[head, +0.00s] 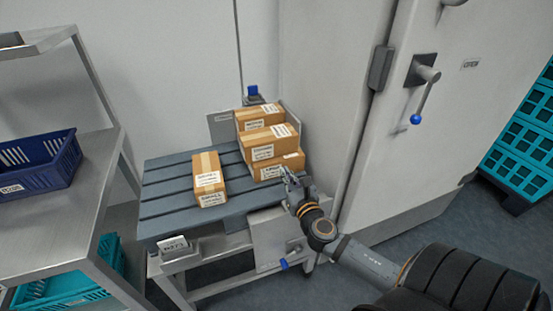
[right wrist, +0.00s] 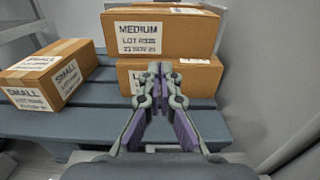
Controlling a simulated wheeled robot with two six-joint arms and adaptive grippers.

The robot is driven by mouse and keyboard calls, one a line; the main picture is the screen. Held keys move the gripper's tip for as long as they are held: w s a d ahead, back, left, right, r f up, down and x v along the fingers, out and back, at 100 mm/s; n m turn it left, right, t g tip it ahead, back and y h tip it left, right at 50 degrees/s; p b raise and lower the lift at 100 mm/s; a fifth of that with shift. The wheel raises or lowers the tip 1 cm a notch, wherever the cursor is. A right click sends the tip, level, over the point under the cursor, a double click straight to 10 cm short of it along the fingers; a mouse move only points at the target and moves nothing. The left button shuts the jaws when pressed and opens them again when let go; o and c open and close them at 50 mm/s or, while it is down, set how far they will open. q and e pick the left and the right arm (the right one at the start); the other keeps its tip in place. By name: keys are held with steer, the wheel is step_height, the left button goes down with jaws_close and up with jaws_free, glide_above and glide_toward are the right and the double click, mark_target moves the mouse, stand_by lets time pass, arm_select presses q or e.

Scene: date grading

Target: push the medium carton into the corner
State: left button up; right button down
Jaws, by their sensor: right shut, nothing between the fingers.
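The medium carton (right wrist: 195,32), brown with a white "MEDIUM" label, sits on another carton (right wrist: 200,80) in the right wrist view. In the head view the medium carton (head: 262,143) is in the stack at the back right of the slatted table, with the lower carton (head: 272,172) under it. My right gripper (head: 288,178) is shut and empty at the front of the stack. In the wrist view its fingertips (right wrist: 160,70) overlap the lower carton, just below the medium one; contact cannot be told. My left gripper is out of view.
A small carton (head: 207,172) stands apart on the slatted table (head: 165,200), left of the stack. Another carton (head: 258,113) shows behind the medium one. Low grey plates (head: 222,127) stand at the back corner. A door (head: 395,160) is to the right, and a shelf with a blue crate (head: 40,178) to the left.

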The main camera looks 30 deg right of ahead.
mark_target(273, 152)
steer(key=x, duration=0.8)
steer(key=shift+w+d, duration=0.1)
steer(key=shift+w, duration=0.2)
